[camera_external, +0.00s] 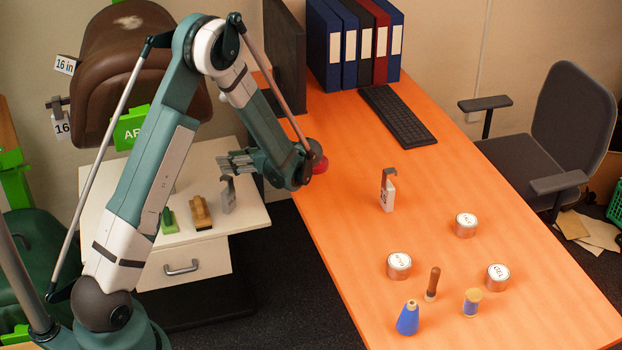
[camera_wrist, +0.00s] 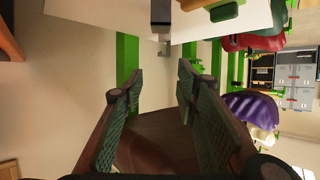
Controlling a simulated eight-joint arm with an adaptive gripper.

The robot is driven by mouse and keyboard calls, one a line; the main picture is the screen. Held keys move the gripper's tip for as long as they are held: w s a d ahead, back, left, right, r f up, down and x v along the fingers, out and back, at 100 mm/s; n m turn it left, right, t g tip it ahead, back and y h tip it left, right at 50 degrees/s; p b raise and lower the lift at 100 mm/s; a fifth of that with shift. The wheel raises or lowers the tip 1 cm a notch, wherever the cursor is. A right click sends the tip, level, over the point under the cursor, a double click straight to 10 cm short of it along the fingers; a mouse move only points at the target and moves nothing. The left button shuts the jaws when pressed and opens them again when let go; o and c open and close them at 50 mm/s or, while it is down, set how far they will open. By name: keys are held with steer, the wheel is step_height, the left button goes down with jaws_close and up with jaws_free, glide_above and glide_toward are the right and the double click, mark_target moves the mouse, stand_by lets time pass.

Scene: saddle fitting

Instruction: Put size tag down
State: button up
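My gripper (camera_external: 226,163) is over the white cabinet, fingers pointing left. In the wrist view its fingers (camera_wrist: 155,82) are apart with nothing held between them. A grey hooked size tag (camera_external: 228,198) stands on the cabinet just below the gripper; a grey hooked piece, apparently this tag, shows at the top of the wrist view (camera_wrist: 161,14), outside the fingers. Another hooked tag (camera_external: 388,192) stands upright on the orange desk. Tags marked "16 in" (camera_external: 65,65) and "16" (camera_external: 61,127) are by the brown saddle (camera_external: 125,55).
The white cabinet (camera_external: 255,217) also bears a wooden brush (camera_external: 201,213) and a green item (camera_external: 168,221). The orange desk (camera_external: 340,260) holds several round tins, a blue cone (camera_external: 408,319), a keyboard (camera_external: 398,116) and binders. Its middle left is clear.

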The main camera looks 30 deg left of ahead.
steer(key=s+d+r+m+t+h, duration=0.2)
steer(key=s+r+m+h, duration=0.1)
steer(key=s+r+m, duration=0.4)
steer(key=s+d+r+m+t+h, duration=0.1)
steer(key=s+r+m+h, duration=0.3)
steer(key=r, duration=0.6)
steer(key=s+d+r+m+t+h, duration=0.2)
steer(key=s+d, duration=0.4)
steer(key=s, duration=0.6)
steer(key=s+d+r+m+t+h, duration=0.2)
steer(key=s+d+r+m+h, duration=0.1)
steer(key=s, duration=0.8)
steer(key=d+m+h, duration=0.1)
steer(key=d+m, duration=0.1)
steer(key=d, duration=0.1)
steer(key=shift+s+r, duration=0.25)
steer(key=shift+s, duration=0.15)
stand_by(3.3)
